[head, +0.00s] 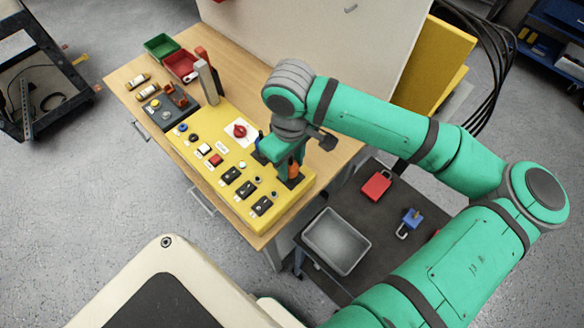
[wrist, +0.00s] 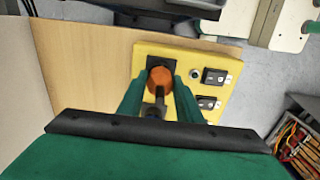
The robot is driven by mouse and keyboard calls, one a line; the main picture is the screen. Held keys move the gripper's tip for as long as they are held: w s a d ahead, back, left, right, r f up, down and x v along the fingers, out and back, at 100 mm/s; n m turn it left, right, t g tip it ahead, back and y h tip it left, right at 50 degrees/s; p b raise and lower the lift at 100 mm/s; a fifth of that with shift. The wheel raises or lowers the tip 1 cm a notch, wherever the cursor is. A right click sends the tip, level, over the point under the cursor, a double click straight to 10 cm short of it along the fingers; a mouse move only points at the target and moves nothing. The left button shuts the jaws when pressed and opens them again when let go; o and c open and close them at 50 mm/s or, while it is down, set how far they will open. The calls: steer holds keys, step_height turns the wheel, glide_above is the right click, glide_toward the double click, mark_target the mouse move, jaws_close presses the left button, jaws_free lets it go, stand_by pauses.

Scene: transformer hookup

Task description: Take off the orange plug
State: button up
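The orange plug (wrist: 160,80) sits in a dark square socket on the yellow panel, with a dark piece running from it toward my wrist. In the head view only a small part of the plug (head: 294,172) shows, beside my fingers. My gripper (wrist: 162,84) points down at the panel, with one green finger on each side of the plug. No gap shows between the fingers and the plug, so it looks shut on it. In the head view my gripper (head: 286,165) is at the right end of the panel and hides part of the socket.
The yellow panel (head: 228,200) carries a red rotary knob (head: 240,131), buttons and several black switches near my gripper. Red and green bins (head: 161,46) stand at the table's far left. A grey tray (head: 336,241) and padlocks lie on a dark cart at right.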

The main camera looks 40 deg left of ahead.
steer(key=c, duration=0.3)
steer(key=shift+r, duration=1.75)
steer(key=shift+r, duration=2.45)
steer(key=shift+w, duration=0.1)
steer(key=shift+s, duration=0.25)
